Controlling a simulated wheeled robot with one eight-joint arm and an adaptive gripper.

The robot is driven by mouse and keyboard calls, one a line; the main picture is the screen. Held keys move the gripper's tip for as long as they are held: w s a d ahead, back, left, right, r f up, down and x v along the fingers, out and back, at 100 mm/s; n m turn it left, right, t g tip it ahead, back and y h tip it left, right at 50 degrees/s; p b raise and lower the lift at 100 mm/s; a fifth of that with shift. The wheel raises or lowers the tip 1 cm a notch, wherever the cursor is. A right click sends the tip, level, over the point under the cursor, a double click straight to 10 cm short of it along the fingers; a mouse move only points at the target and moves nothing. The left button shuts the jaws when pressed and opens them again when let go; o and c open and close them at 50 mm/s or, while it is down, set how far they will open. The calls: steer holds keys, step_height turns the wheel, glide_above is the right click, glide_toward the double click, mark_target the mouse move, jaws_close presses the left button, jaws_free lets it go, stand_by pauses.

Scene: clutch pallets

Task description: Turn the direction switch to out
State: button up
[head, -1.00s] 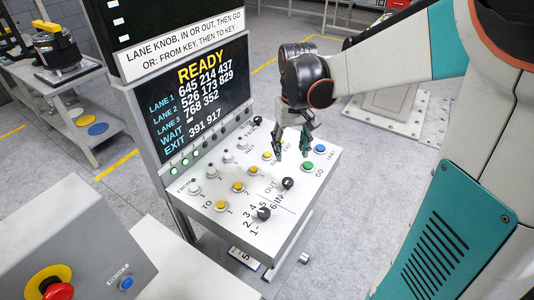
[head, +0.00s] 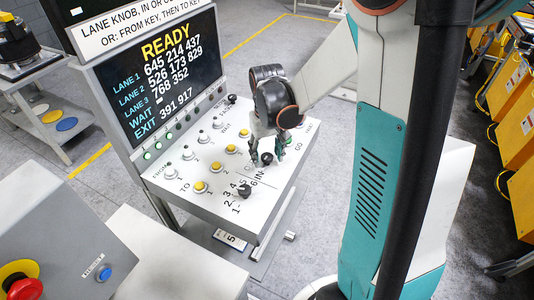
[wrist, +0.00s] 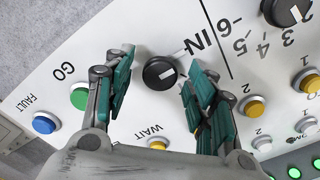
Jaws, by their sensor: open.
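The direction switch is a black round knob (wrist: 160,73) with a white mark, beside the printed word IN on the sloping white panel (wrist: 45,75). The OUT label is not readable in the wrist view. In the head view the knob (head: 267,158) shows at my gripper's fingertips. My gripper (head: 264,151) is open. In the wrist view its teal-padded fingers (wrist: 157,82) stand on either side of the knob, with gaps visible on both sides. I cannot tell how low the fingertips are relative to the knob.
A numbered black lane knob (head: 244,191) sits nearer the panel's front. A green GO button (wrist: 79,97), a blue FAULT button (wrist: 44,123) and yellow buttons surround the switch. The screen (head: 155,80) reads READY. A grey box with a red stop button (head: 24,287) stands front left.

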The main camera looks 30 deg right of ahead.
steer(key=c, duration=1.1)
steer(key=shift+m, duration=0.3)
steer(key=m, duration=0.5)
steer(key=shift+b, duration=0.4)
steer(key=m, duration=0.6)
